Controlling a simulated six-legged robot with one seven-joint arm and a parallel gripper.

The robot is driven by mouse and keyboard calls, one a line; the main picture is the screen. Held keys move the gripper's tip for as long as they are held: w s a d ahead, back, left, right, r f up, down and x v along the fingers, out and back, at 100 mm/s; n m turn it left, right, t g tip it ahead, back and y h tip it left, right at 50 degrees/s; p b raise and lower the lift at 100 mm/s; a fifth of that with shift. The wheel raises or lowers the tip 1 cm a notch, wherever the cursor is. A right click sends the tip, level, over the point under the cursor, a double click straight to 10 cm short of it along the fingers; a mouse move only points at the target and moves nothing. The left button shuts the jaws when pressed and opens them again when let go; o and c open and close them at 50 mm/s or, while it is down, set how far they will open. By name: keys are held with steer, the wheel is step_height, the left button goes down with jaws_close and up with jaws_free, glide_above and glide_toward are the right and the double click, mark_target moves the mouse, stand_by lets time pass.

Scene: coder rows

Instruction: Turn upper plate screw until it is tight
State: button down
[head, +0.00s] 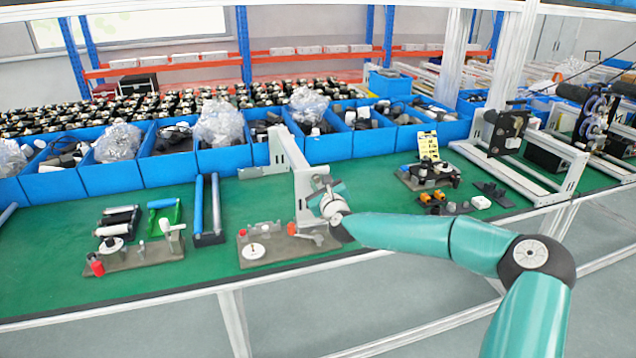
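My teal arm reaches in from the right. My gripper (324,184) is at its end, beside the white upright plate of a bracket (298,172) on the green bench. The gripper is small and partly covered by my wrist, so I cannot tell whether its fingers are open or whether they touch the plate. I cannot make out the upper plate screw; it is too small or hidden behind the gripper. A grey fixture base (284,250) with a white disc (253,251) and a red part lies in front of the bracket.
Blue bins (222,157) with parts and plastic bags line the back of the bench. A second fixture (138,254) and roller bars (208,207) lie to the left. A black-and-orange assembly (428,173) and a white frame (512,170) stand to the right.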

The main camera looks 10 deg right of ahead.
steer(key=m, duration=0.5)
steer(key=shift+f+m, duration=0.15)
steer(key=shift+m, duration=0.25)
steer(key=m, duration=0.4)
steer(key=c, duration=1.4)
jaws_free()
steer(key=shift+c, duration=0.2)
steer(key=n, duration=0.5)
steer(key=shift+r, duration=0.2)
steer(key=n, duration=0.5)
steer(key=shift+f, duration=0.1)
steer(key=shift+c, duration=0.2)
